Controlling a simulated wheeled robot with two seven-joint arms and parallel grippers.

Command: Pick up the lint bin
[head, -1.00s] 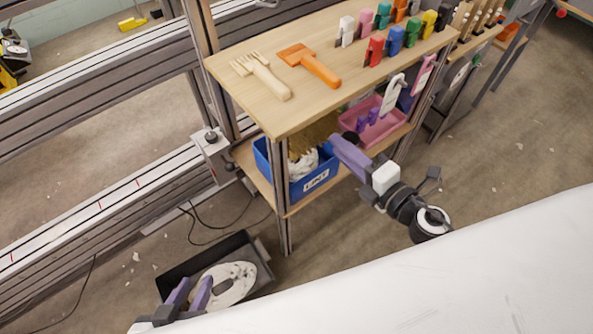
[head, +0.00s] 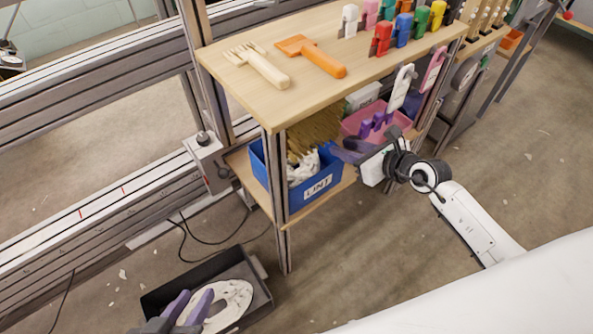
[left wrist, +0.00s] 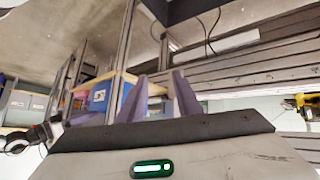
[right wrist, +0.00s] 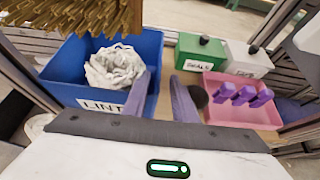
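The lint bin (head: 298,202) is a blue open box with a white LINT label, on the lower shelf of the wooden table; it also shows in the right wrist view (right wrist: 62,88). Crumpled whitish lint (right wrist: 115,66) lies in it. My right gripper (head: 342,150) is at the bin's right end, open. In the right wrist view one finger overlaps the bin's right front corner and the other is right of it; I cannot tell whether they straddle the wall. My left gripper (head: 190,302) is open and empty, low at the left.
A black floor tray (head: 262,296) holding a white ring is by my left gripper. A pink tray (right wrist: 225,107) with purple pieces, a green box (right wrist: 200,50) and a white box (right wrist: 248,58) stand right of the bin. Yellow bristles (right wrist: 65,14) hang above it. Table legs flank the shelf.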

